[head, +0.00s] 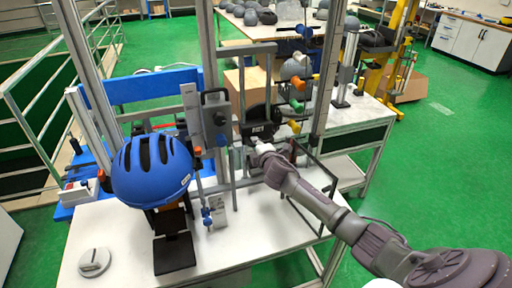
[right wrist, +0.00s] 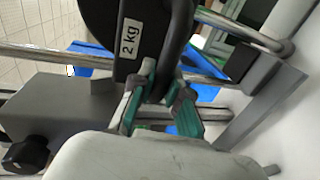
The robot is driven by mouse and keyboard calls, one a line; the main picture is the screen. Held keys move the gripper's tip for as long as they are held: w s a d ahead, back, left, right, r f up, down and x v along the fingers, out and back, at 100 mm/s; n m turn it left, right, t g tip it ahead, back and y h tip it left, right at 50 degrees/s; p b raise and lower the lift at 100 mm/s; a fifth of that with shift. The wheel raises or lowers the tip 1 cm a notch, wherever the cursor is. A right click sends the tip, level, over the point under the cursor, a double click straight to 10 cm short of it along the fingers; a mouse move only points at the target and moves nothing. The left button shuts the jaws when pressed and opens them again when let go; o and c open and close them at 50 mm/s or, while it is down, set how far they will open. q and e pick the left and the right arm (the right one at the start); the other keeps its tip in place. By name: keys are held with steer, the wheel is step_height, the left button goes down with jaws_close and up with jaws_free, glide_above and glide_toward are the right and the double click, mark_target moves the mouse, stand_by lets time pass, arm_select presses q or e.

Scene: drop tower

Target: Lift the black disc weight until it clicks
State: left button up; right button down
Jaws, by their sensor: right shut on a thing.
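The black disc weight (right wrist: 108,28) fills the top of the right wrist view and carries a white "2 kg" label. In the head view the weight (head: 259,115) is a small dark shape on the drop tower, partly hidden by my gripper and the frame. My right gripper (right wrist: 158,108) is shut on the lower part of the weight, with its green-padded fingers on either side. In the head view my right gripper (head: 258,147) is at the tower just below the weight. My left gripper is not in view.
A grey box (head: 215,118) is fixed to the tower. Coloured handles (head: 297,106) stick out on the right. Metal uprights and rails surround my gripper closely.

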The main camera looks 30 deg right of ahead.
step_height(320, 180, up, 10)
steer(key=p, duration=0.6)
steer(key=shift+w+d+r, duration=0.1)
steer(key=shift+w, duration=0.05)
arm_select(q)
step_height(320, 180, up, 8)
arm_select(e)
steer(key=c, duration=1.1)
jaws_free()
steer(key=shift+f, duration=0.2)
steer(key=shift+c, duration=0.2)
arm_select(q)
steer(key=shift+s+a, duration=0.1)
arm_select(e)
steer(key=shift+f, duration=0.2)
steer(key=v, duration=1.2)
